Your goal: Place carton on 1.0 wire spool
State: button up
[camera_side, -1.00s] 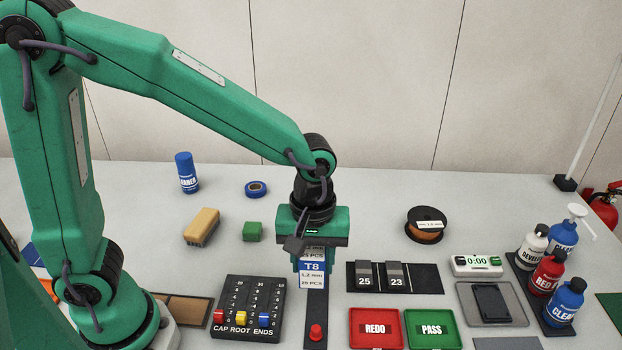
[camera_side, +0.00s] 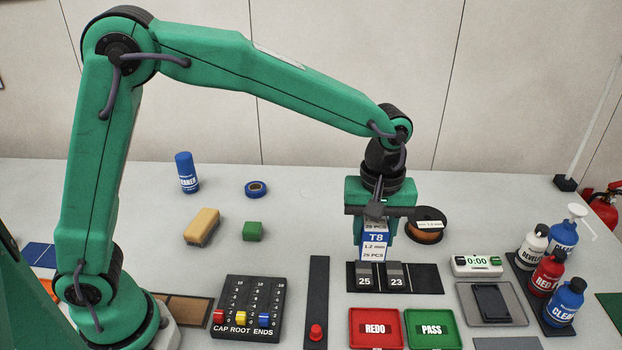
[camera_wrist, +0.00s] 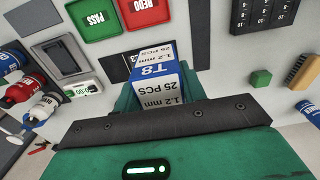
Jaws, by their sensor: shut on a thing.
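The wire spool (camera_side: 426,226) is a dark reel with orange-brown wire and a white label, lying flat on the bench just right of my gripper. Its left edge is close to or behind the gripper. I do not make out the spool in the wrist view.
The black rack (camera_side: 427,279) holds two grey blocks. Red REDO (camera_side: 376,328) and green PASS (camera_side: 432,328) trays lie in front. A timer (camera_side: 477,266) and several bottles (camera_side: 548,273) stand at right. The bench behind the spool is clear.

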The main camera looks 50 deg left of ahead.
jog(key=w+d, duration=0.2)
jog(key=w, duration=0.5)
jog(key=w+d+r, duration=0.1)
jog(key=w+d, duration=0.2)
jog(key=w, duration=0.4)
jog(key=shift+w+r, duration=0.25)
jog(key=shift+a, duration=0.1)
send_over(417, 225)
notch_tip(417, 225, down, 7)
jog(key=shift+f, duration=2)
jog(key=shift+f, duration=0.1)
jog(key=o, duration=1)
